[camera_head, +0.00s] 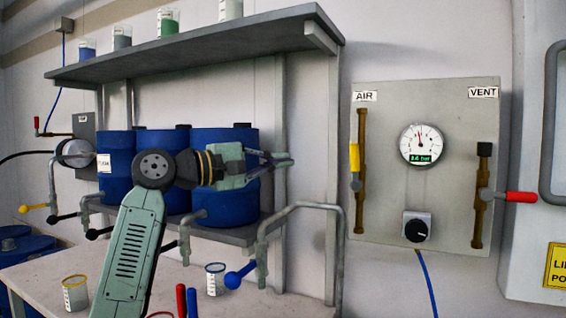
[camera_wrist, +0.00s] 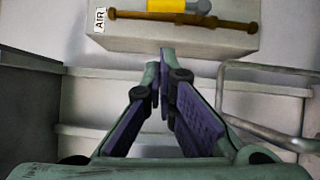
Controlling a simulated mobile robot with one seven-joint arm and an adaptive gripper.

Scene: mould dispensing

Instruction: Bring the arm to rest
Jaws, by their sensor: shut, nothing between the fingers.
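My gripper (camera_head: 286,160) is in front of the blue drums in the head view, raised above the bench and pointing right toward the gauge panel. Its fingers come together at the tips and hold nothing. In the wrist view the gripper (camera_wrist: 166,52) shows the same closed tips, with purple pads on the inner faces. Beyond the tips is the panel's AIR side, with a yellow handle (camera_wrist: 178,6) on a brown pipe. The fingers appear apart from the panel.
A grey panel (camera_head: 375,210) carries a round gauge (camera_head: 422,144), a knob and a red-handled VENT valve (camera_head: 520,197). Blue drums (camera_head: 222,205) stand on a rack below a shelf (camera_head: 200,50) with containers. Taps and a bent grey pipe (camera_head: 310,206) rise near the bench (camera_head: 40,275), which holds two beakers.

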